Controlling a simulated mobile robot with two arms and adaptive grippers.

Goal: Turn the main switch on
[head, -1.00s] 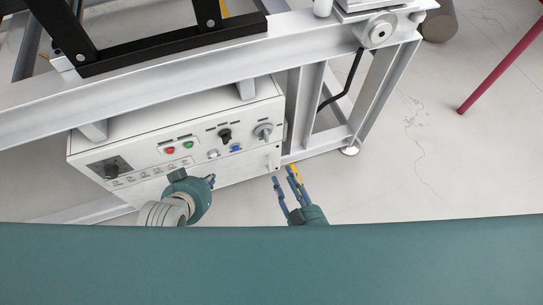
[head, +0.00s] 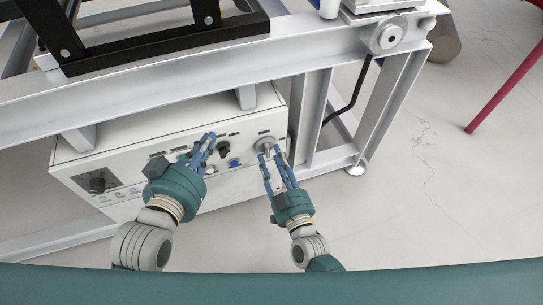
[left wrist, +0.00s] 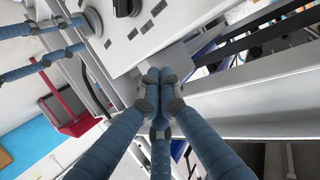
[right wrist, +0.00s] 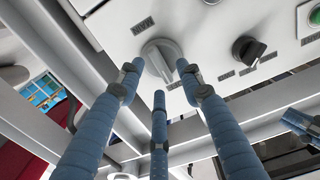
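The control box (head: 120,143) has a grey round rotary switch (head: 265,142) at its upper right, likely the main switch. In the right wrist view the grey switch (right wrist: 160,61) shows its raised handle bar. My right gripper (head: 270,152) is open, its fingertips just in front of the grey switch and spread to either side of it. Whether they touch it I cannot tell. My left gripper (head: 206,145) has its fingers together and empty, in front of the panel's middle. It hides the red and green buttons in the head view.
A black knob (head: 224,149) and a blue button (head: 235,163) sit left of the grey switch. A metal frame (head: 317,115) stands over and right of the box. Open floor (head: 400,210) lies to the right.

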